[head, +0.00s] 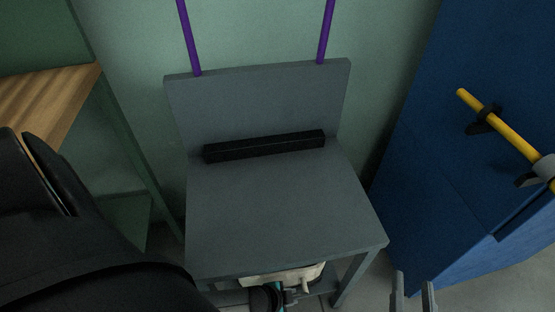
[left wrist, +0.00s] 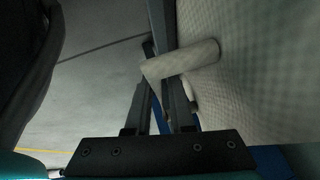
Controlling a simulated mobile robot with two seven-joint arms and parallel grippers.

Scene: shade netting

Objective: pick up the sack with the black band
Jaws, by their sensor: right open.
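A cream sack (head: 280,276) sits under the front edge of the grey seat in the head view, mostly hidden by it. In the left wrist view the pale woven sack (left wrist: 265,75) fills the right side, with a stubby corner or ear (left wrist: 182,62) sticking out leftward. No black band shows on the visible part. My left gripper (head: 292,297) is low at the sack's front. My right gripper (head: 413,290) is open and empty, right of the seat.
The grey seat (head: 280,205) with a backrest stands above the sack, a black bar (head: 265,146) at its back. A blue cabinet (head: 435,150) with a yellow handle (head: 505,130) is at right. A wooden shelf (head: 60,95) is at left.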

